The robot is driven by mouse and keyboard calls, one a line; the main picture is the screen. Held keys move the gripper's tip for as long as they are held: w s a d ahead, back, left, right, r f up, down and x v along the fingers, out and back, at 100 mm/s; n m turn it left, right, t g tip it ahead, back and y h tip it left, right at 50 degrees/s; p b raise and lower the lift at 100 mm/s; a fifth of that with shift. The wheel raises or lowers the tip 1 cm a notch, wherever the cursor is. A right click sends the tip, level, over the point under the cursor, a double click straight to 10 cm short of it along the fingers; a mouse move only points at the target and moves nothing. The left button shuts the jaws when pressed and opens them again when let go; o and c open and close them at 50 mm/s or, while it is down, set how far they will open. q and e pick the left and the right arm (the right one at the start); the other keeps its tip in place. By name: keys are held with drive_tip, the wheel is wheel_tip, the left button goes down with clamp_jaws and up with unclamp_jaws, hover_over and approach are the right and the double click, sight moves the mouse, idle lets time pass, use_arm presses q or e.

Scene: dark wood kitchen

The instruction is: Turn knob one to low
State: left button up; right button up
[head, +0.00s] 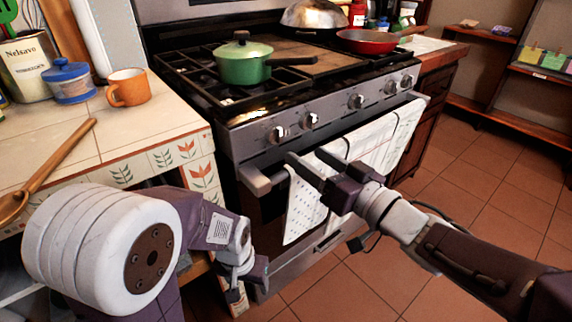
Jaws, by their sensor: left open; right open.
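The stove's front panel (335,112) carries a row of several metal knobs. The leftmost knob (277,134) and the second knob (310,120) are close together at the left. A third knob (356,101) sits near the middle, with more at the right end. Knob numbers and settings are too small to read. My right gripper (306,156) is open and empty, its fingers pointing left toward the stove, below the two left knobs and apart from them in the picture. My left gripper (256,272) hangs low before the oven's left side, partly hidden by its own arm; it is open.
A white towel (385,140) hangs over the oven handle (258,182) behind my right gripper. A green pot (243,64) and red pan (368,41) stand on the stove. The left counter holds an orange mug (128,87) and wooden spoon (45,170). Tiled floor is free at right.

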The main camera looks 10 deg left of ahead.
sight(281, 137)
drive_tip(key=shift+r, duration=0.1)
drive_tip(key=b+x, duration=0.3)
drive_tip(key=x, duration=0.5)
drive_tip(key=shift+w+a+b, duration=0.15)
drive_tip(key=shift+b, duration=0.15)
drive_tip(key=shift+w+a, duration=0.25)
drive_tip(key=c, duration=1.4)
